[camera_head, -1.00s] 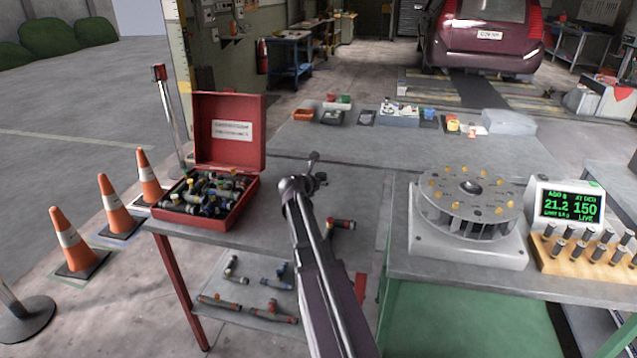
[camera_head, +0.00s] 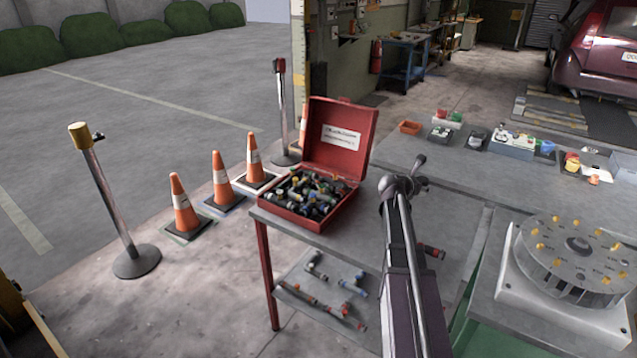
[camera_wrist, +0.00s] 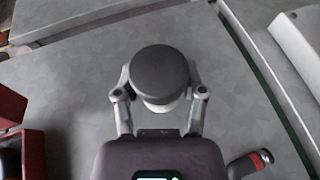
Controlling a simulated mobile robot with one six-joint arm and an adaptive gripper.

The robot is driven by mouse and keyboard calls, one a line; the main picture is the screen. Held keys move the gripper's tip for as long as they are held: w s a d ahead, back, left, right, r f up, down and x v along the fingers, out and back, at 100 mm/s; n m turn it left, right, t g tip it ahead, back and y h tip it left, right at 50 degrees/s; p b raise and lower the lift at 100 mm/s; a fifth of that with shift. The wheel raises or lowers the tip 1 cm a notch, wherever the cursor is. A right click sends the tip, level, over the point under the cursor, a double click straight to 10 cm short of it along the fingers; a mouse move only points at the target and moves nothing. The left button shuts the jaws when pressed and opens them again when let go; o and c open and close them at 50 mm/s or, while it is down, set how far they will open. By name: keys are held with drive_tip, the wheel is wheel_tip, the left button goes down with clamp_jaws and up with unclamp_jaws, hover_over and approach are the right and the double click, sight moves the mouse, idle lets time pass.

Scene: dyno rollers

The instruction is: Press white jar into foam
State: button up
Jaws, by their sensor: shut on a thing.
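My gripper (camera_wrist: 160,98) is shut on a jar (camera_wrist: 159,72) with a dark grey round lid and a pale body, seen from above in the wrist view. One finger is on each side of it, and the grey table top shows below. In the head view my gripper (camera_head: 414,172) is over the table, right of the red case, and the jar cannot be made out there. I cannot identify any foam in either view.
An open red case (camera_head: 335,215) full of fittings stands on the table's left end. A dial machine (camera_head: 573,262) stands at the right. Small trays (camera_head: 513,143) line the far table. Cones (camera_head: 222,182) and a post (camera_head: 108,200) stand on the floor at left.

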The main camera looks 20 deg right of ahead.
sight(424, 179)
wheel_tip(424, 179, up, 25)
drive_tip(key=p, duration=2.3)
drive_tip(key=shift+f, duration=0.15)
drive_tip(key=shift+s, duration=0.15)
